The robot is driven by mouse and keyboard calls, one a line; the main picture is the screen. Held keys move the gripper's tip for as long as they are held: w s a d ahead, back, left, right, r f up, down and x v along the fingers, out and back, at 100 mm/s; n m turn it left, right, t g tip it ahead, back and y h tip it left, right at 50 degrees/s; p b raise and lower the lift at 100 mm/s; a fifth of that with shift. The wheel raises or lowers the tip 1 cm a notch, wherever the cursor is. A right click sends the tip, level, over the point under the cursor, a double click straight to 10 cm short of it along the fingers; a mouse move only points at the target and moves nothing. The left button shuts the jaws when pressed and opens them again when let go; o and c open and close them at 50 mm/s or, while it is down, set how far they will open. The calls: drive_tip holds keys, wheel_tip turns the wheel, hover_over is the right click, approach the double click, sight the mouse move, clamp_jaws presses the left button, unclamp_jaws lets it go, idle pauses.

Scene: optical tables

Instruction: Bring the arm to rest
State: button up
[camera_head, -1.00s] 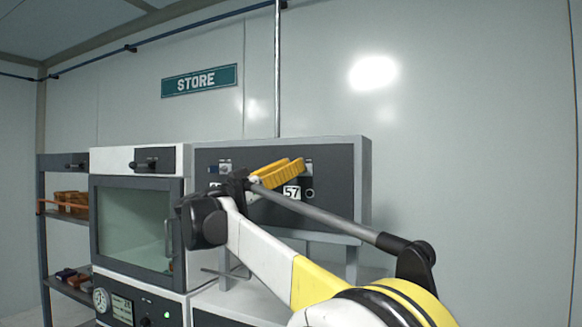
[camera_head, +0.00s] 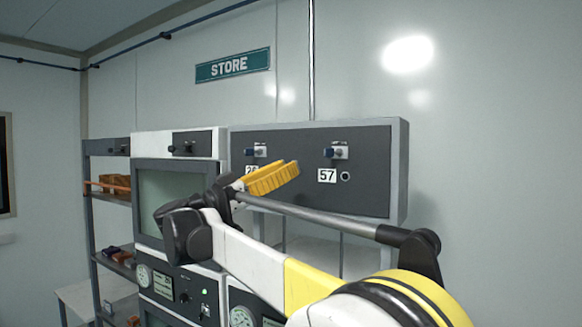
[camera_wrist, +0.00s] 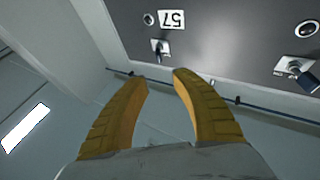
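My arm shows in the head view, white and yellow with a dark rod alongside, stretching from the lower right up toward the middle. My gripper (camera_head: 298,170) has yellow ribbed fingers and is in front of the dark panel in the head view. In the wrist view my gripper (camera_wrist: 160,78) has its two fingers apart, with nothing between them. The dark panel (camera_wrist: 225,40) with the label 57 (camera_wrist: 172,20) appears upside down beyond the fingertips. I cannot tell the exact gap to it.
A grey-framed panel (camera_head: 290,142) carries two small latches (camera_head: 338,152) and the label 57 (camera_head: 327,176). A white cabinet with a glass door (camera_head: 155,205) stands to its left, then shelves (camera_head: 100,215). The wall at the right (camera_head: 490,170) is bare.

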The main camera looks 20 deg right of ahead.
drive_tip(key=s+a+f+n+t+y+b, duration=0.1)
drive_tip(key=a+f+n+t+y+b, duration=0.35)
drive_tip(key=f+n+y+b, duration=0.6)
drive_tip(key=s+a+f+n+t+y+b, duration=0.1)
drive_tip(key=a+f+n+t+y+b, duration=0.35)
drive_tip(key=f, duration=1.05)
drive_tip(key=s+a+f+n+t+y+b, duration=0.15)
drive_tip(key=f+n+t+y+b, duration=0.35)
drive_tip(key=f+t+y+b, duration=0.5)
drive_tip(key=s+d+f+m+g+h+b, duration=0.1)
drive_tip(key=s+f+g+b, duration=0.4)
drive_tip(key=f, duration=1.1)
drive_tip(key=s+d+f+m+g+h+b, duration=0.1)
drive_tip(key=s+f+g+b, duration=0.4)
drive_tip(key=s+f, duration=0.6)
drive_tip(key=s+d+f+m+g+b, duration=0.1)
drive_tip(key=s+d+f+g+b, duration=0.2)
drive_tip(key=s+f, duration=0.6)
wheel_tip(320, 180, down, 14)
drive_tip(key=g+b, duration=0.1)
drive_tip(key=b, duration=0.1)
drive_tip(key=shift+d+r+g+h+b, duration=0.25)
drive_tip(key=shift+d+g+h+b, duration=0.05)
drive_tip(key=shift+g+h+b, duration=0.1)
